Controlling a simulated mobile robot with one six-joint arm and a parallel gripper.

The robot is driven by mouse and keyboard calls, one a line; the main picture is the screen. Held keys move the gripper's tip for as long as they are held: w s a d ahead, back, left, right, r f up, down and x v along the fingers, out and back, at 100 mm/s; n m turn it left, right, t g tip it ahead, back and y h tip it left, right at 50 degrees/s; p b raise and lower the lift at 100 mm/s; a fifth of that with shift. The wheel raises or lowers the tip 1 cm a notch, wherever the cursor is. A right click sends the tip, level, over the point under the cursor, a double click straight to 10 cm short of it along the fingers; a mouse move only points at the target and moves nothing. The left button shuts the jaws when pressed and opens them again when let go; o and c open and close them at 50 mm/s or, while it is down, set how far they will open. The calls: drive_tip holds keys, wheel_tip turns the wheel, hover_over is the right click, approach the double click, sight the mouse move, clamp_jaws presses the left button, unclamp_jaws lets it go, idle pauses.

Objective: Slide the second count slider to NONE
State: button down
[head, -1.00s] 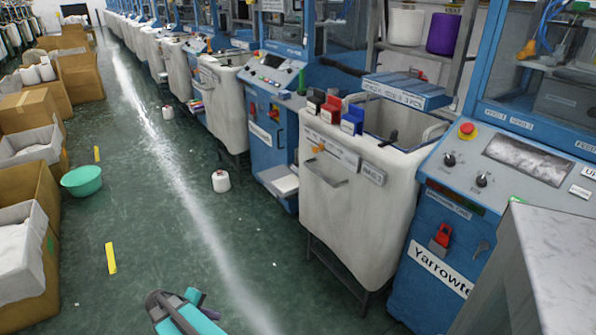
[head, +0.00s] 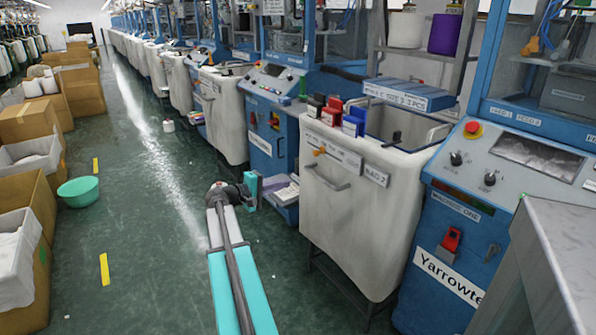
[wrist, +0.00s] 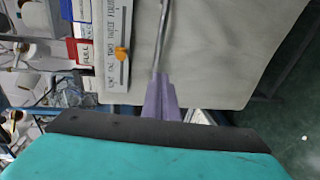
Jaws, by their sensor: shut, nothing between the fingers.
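The nearest white bin (head: 345,215) has a label plate (head: 345,158) on its upper front, with an orange slider knob (head: 319,151) near the plate's left end. In the wrist view the plate (wrist: 115,20) appears turned on end, and the orange knob (wrist: 121,53) sits in its slot. The printed words are too small to read surely.
A metal handle (head: 327,183) sticks out below the plate; in the wrist view (wrist: 163,35) it lines up with my fingertips. Red and blue tags stand on the bin's rim. A blue machine (head: 268,130) stands left of the bin. The green aisle floor (head: 150,240) is mostly clear.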

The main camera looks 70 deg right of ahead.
sight(315, 146)
drive_tip(key=s+d+r+m+g, duration=0.1)
drive_tip(key=s+d+r+g, duration=0.1)
drive_tip(key=s+d+r, duration=0.2)
wheel_tip(315, 146, up, 3)
drive_tip(key=shift+s+r+h+b, duration=0.2)
drive_tip(key=shift+s+h+b, duration=0.1)
drive_tip(key=shift+s+b, duration=0.05)
drive_tip(key=shift+x, duration=5)
drive_tip(key=shift+w+d, duration=0.2)
drive_tip(key=shift+w, duration=0.15)
drive_tip(key=shift+w+d+b, duration=0.15)
drive_tip(key=shift+w+d, duration=0.7)
drive_tip(key=shift+w, duration=0.45)
drive_tip(key=shift+w+d+b, duration=0.2)
drive_tip(key=shift+w+d, duration=0.6)
drive_tip(key=shift+w, duration=0.5)
drive_tip(key=shift+w+d+b, duration=0.15)
drive_tip(key=shift+w+d, duration=0.7)
drive_tip(key=shift+w, duration=0.45)
drive_tip(key=shift+s+a, duration=0.15)
drive_tip(key=shift+s, duration=0.05)
drive_tip(key=shift+s+a, duration=0.2)
drive_tip(key=shift+s, duration=0.1)
